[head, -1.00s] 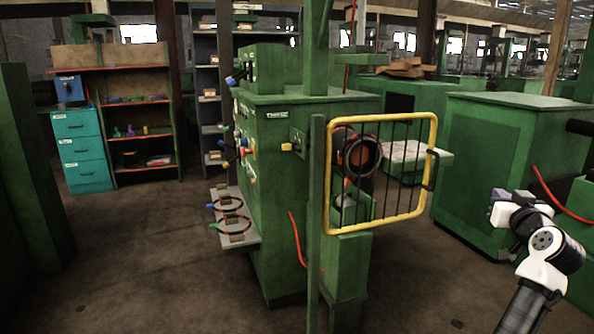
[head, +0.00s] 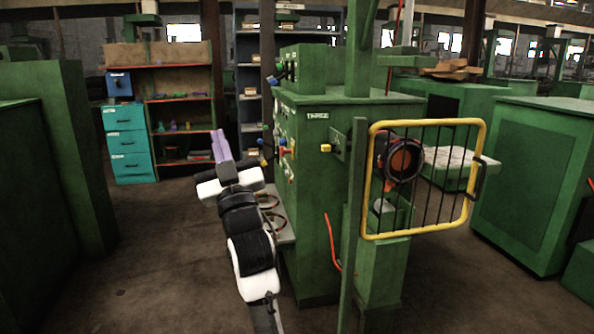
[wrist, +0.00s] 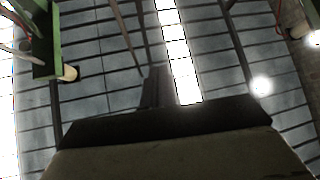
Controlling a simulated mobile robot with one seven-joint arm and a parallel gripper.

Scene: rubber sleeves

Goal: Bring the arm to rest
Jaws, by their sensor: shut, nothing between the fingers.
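My gripper (head: 220,145) is in the left middle of the head view, at the end of my white and black arm. Its slim purple-grey fingers point up and are close together, with nothing seen between them. In the wrist view the dark fingers (wrist: 157,88) stand together above the dark gripper body, against the roof panels and bright skylights. In the head view my arm stands in front of the floor and partly covers the rings on the shelf of the green machine (head: 345,110).
A yellow-framed guard (head: 425,235) stands at the machine's right side. A teal drawer cabinet (head: 127,145) and red-edged shelves (head: 180,112) are at the back left. A green cabinet (head: 540,185) is at right. Open floor (head: 150,260) lies at left.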

